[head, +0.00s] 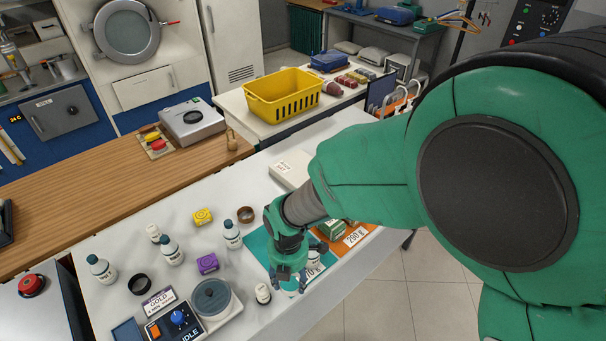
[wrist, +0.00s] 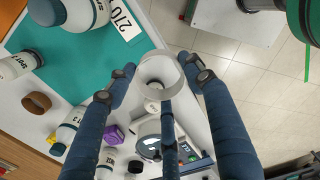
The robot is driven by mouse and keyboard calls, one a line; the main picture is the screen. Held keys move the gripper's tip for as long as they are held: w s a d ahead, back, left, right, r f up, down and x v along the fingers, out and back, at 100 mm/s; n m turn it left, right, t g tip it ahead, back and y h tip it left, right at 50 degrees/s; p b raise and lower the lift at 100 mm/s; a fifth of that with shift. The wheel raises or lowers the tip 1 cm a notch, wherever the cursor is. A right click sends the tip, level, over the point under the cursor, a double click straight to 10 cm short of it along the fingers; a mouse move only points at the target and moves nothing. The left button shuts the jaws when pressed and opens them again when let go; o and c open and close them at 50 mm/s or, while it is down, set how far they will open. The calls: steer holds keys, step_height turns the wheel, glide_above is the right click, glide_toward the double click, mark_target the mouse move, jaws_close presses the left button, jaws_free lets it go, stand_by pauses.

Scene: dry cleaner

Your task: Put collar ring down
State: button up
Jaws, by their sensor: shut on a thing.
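My gripper (wrist: 158,82), with dark blue fingers, is shut on a pale grey collar ring (wrist: 157,68) in the wrist view. The ring's open centre faces the camera. In the head view my gripper (head: 289,278) is over the front edge of the white table, and the ring is mostly hidden by the fingers. A brown ring (head: 246,214) and a black ring (head: 139,284) lie on the table, apart from my gripper. The brown ring also shows in the wrist view (wrist: 36,103).
A teal mat (wrist: 110,55) with white bottles is beside my gripper; an orange mat (head: 362,236) adjoins it. Several bottles (head: 101,268), a purple block (head: 207,263), a yellow block (head: 203,216) and a round-topped device (head: 211,298) stand on the table. Bare floor (head: 390,295) lies beyond its edge.

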step_height(320, 180, up, 5)
steer(key=w+r+m+p, duration=0.25)
steer(key=w+m, duration=0.65)
steer(key=w, duration=1.8)
steer(key=w+d+f+m+p, duration=0.1)
steer(key=w+d+m+p, duration=0.15)
steer(key=w, duration=0.55)
steer(key=w+d+f+m+p, duration=0.15)
steer(key=w+d+m, duration=0.25)
steer(key=w, duration=0.4)
steer(key=f, duration=0.3)
steer(key=f+b, duration=0.1)
steer(key=f, duration=0.1)
steer(key=shift+w+d+f, duration=0.15)
steer(key=shift+w, duration=0.1)
steer(key=shift+w+a+f+b, duration=0.2)
steer(key=shift+w+a, duration=0.45)
steer(key=shift+w, duration=1.95)
steer(key=shift+w+a+f, duration=0.35)
steer(key=shift+w+a, duration=0.25)
steer(key=shift+w, duration=1.95)
steer(key=shift+w+a+f+b, duration=0.2)
steer(key=shift+w+a, duration=0.45)
steer(key=shift+w, duration=1.95)
